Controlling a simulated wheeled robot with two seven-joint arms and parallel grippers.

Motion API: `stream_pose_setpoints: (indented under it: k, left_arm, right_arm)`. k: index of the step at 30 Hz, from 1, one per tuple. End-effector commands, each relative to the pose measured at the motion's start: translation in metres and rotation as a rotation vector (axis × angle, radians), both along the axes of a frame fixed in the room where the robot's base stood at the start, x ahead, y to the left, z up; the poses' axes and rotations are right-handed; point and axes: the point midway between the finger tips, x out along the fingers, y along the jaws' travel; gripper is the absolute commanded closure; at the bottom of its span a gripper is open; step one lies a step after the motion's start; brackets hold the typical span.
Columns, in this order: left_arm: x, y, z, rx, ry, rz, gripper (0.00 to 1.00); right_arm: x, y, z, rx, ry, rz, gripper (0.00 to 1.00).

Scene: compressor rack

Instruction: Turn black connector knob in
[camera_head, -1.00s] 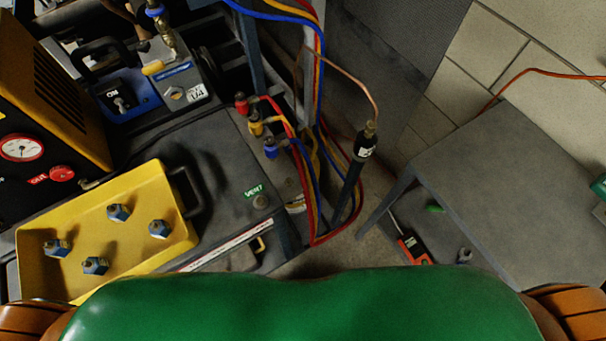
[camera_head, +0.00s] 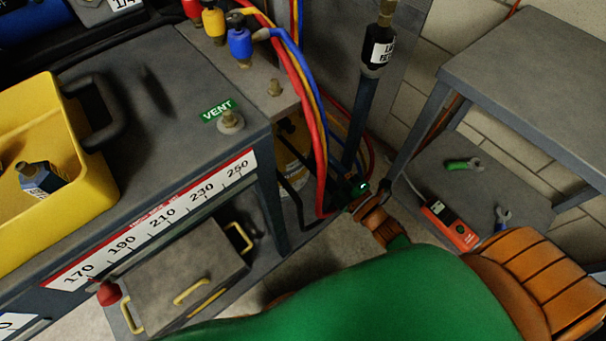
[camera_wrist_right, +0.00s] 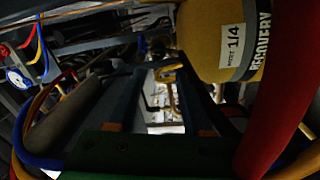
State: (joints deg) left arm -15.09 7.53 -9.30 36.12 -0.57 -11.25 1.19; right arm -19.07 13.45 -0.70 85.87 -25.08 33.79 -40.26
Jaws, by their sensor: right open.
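I cannot pick out a black connector knob for certain. A black cylinder with a white label (camera_head: 378,55) stands upright at the top of a dark post. My right gripper (camera_head: 357,187) is low beside the foot of this post, next to the red and blue hoses. It is small and dark in the head view, and its fingers show apart and empty in the right wrist view (camera_wrist_right: 152,76). Red, yellow and blue hose connectors (camera_head: 239,46) stand on the cabinet's back corner, above and left of the gripper. My left gripper is out of view.
A yellow recovery tank (camera_wrist_right: 212,42) and a thick red hose (camera_wrist_right: 282,90) are close to the right gripper. A grey table (camera_head: 530,80) stands at right, with a red-orange meter (camera_head: 450,225) on its lower shelf. A yellow tray (camera_head: 90,185) sits on the cabinet at left.

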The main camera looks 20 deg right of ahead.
Motion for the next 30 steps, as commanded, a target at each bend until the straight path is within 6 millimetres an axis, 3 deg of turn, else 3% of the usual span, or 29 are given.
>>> stream_pose_setpoints:
  k: [9, 13, 14, 18, 24, 30]
  left_arm:
    - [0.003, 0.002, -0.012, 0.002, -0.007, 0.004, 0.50]
    - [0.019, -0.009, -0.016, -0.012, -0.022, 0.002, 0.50]
    - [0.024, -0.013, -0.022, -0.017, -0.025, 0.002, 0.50]
    - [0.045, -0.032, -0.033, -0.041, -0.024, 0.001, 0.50]
    - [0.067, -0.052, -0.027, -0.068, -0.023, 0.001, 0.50]
    - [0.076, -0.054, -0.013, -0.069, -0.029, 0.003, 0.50]
  right_arm:
    - [0.056, 0.020, 0.006, 0.002, -0.004, 0.000, 0.50]
    - [0.084, 0.030, 0.007, 0.003, -0.002, 0.000, 0.50]
    - [0.084, 0.030, 0.002, -0.099, -0.038, -0.009, 0.50]
    - [0.082, 0.030, -0.001, -0.777, -0.285, -0.062, 0.50]
    - [0.082, 0.030, 0.003, -1.536, -0.561, -0.118, 0.50]
    - [0.082, 0.030, 0.009, -1.711, -0.622, -0.130, 0.50]
